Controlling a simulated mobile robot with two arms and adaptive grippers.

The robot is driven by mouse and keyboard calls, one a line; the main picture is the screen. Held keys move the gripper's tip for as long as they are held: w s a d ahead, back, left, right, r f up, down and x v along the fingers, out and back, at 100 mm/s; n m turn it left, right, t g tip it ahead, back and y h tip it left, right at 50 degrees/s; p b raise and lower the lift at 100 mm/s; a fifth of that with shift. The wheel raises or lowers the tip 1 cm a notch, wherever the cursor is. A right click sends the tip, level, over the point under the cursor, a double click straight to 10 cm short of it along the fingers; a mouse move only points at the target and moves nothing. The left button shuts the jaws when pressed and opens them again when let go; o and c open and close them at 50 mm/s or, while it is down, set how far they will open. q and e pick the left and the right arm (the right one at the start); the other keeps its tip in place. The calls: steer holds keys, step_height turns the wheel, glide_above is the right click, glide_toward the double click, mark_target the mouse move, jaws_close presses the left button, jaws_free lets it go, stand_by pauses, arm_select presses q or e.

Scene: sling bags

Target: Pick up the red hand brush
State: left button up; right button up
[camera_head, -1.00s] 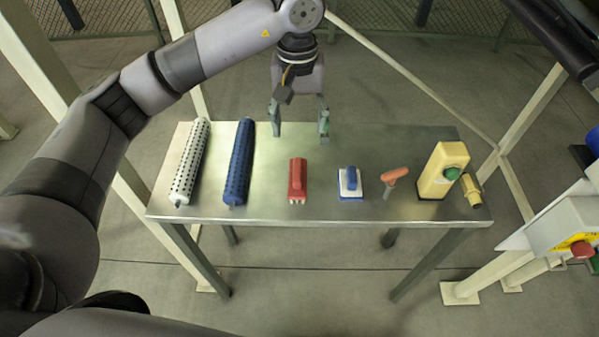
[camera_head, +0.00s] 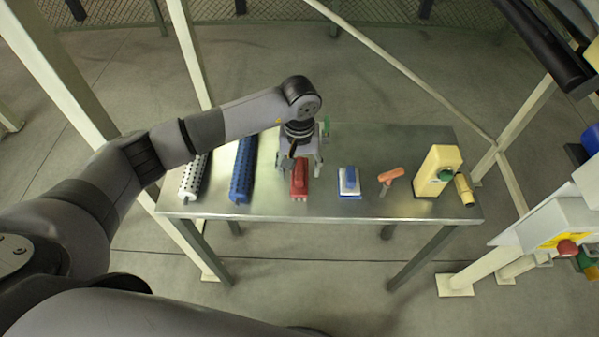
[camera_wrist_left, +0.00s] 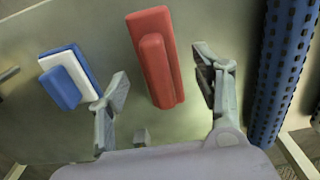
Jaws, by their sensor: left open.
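The red hand brush (camera_head: 300,183) lies on the metal table (camera_head: 400,140), with its raised handle up. In the wrist view the red hand brush (camera_wrist_left: 155,58) lies ahead of and between the fingers. My left gripper (camera_head: 300,168) is above the brush in the head view and hides its far end. In the wrist view my left gripper (camera_wrist_left: 160,85) is open, its fingers apart on both sides of the brush, with nothing held. I cannot tell the height gap to the brush. My right gripper is not in view.
A blue perforated roller (camera_head: 243,170) and a white one (camera_head: 194,176) lie left of the brush. A blue and white brush (camera_head: 348,183), an orange-handled tool (camera_head: 390,177) and a yellow device (camera_head: 438,170) are to its right. The table's front strip is clear.

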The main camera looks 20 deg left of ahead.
mark_target(300, 168)
arm_select(q)
steer(key=shift+f, duration=1.05)
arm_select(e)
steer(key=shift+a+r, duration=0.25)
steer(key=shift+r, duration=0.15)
arm_select(q)
steer(key=c, duration=1.3)
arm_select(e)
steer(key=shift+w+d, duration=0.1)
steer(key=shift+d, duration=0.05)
arm_select(q)
steer(key=shift+r, duration=0.1)
